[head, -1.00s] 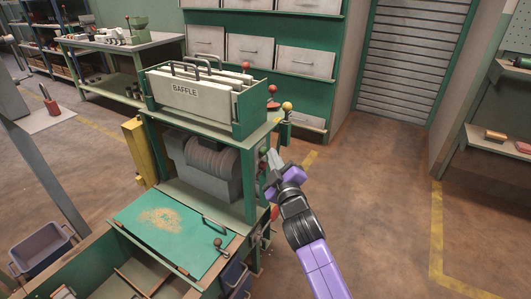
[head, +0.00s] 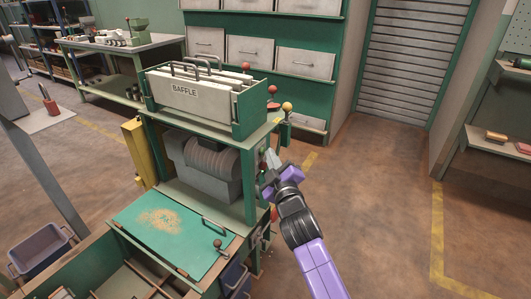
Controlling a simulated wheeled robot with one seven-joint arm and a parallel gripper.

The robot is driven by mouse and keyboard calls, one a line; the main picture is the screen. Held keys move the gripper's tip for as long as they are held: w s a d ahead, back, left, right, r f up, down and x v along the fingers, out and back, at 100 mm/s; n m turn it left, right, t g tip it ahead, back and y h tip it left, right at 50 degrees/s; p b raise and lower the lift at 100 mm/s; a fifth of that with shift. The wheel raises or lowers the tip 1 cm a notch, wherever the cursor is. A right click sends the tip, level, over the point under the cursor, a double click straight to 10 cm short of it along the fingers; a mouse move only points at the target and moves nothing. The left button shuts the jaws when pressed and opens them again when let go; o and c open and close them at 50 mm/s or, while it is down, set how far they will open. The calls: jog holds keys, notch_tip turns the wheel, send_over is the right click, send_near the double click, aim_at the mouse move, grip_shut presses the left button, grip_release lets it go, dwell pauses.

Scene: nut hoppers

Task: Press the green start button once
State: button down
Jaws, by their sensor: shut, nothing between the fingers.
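My gripper (head: 271,158) is at the right side of the green machine frame (head: 250,190), its pale fingers shut and empty. The fingertips are close to the frame's right post; I cannot tell whether they touch it. The green start button cannot be made out. The gripper and its purple wrist cover part of that side of the machine.
A rack of panels marked BAFFLE (head: 185,92) tops the machine, above a grey ribbed drum (head: 212,165). Red and yellow knobs (head: 287,106) stand near the gripper. A green lid (head: 165,235) lies in front. The floor (head: 365,190) to the right is clear.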

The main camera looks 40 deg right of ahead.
jog(key=shift+s, duration=0.1)
jog(key=shift+s+d+p, duration=0.25)
jog(key=shift+s+p, duration=0.5)
jog(key=shift+p, duration=0.05)
jog(key=s+p, duration=0.1)
jog(key=s+d+p, duration=0.1)
jog(key=s+p, duration=0.2)
jog(key=p, duration=0.1)
jog(key=shift+s+d, duration=0.35)
dwell(0.6)
